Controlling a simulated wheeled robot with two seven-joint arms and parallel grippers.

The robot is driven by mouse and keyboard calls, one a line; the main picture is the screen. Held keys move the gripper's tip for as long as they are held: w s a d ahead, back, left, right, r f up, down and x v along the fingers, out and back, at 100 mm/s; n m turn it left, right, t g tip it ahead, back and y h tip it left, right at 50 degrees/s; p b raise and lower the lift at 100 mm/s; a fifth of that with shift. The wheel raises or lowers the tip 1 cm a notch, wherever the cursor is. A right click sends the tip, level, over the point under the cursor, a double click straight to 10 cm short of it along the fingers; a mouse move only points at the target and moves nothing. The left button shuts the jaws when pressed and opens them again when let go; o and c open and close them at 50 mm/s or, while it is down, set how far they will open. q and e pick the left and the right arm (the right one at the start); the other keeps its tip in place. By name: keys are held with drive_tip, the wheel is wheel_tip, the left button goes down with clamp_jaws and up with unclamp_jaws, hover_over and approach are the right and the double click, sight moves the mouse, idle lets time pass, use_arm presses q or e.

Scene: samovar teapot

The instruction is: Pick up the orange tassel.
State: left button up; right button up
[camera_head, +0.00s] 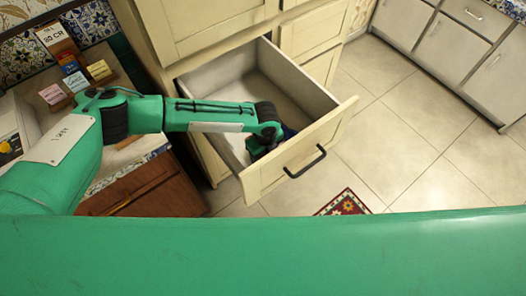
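I see no orange tassel in the head view. My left arm comes in from the left and reaches over the open cream drawer (238,95). My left gripper (268,148) is low inside the drawer, near its front panel. The wrist covers most of the gripper and its fingertips are hidden, so I cannot tell whether it is open or holds anything. A small dark blue patch (289,132) shows beside the wrist, too little to identify. The visible back part of the drawer floor looks empty. My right gripper is not in view.
The drawer front has a dark handle (305,163). Small colored boxes (76,80) stand on the counter at left. A patterned red rug (344,203) lies on the tiled floor (400,140), which is open at right. Grey cabinets (452,45) line the back right.

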use_arm(q)
drive_tip(key=shift+f, duration=0.15)
drive_tip(key=c, duration=1)
drive_tip(key=shift+c, duration=0.2)
drive_tip(key=shift+r, duration=0.35)
wheel_tip(320, 180, up, 19)
drive_tip(key=b, duration=0.2)
drive_tip(key=shift+r+b, duration=0.2)
drive_tip(key=shift+b, duration=0.15)
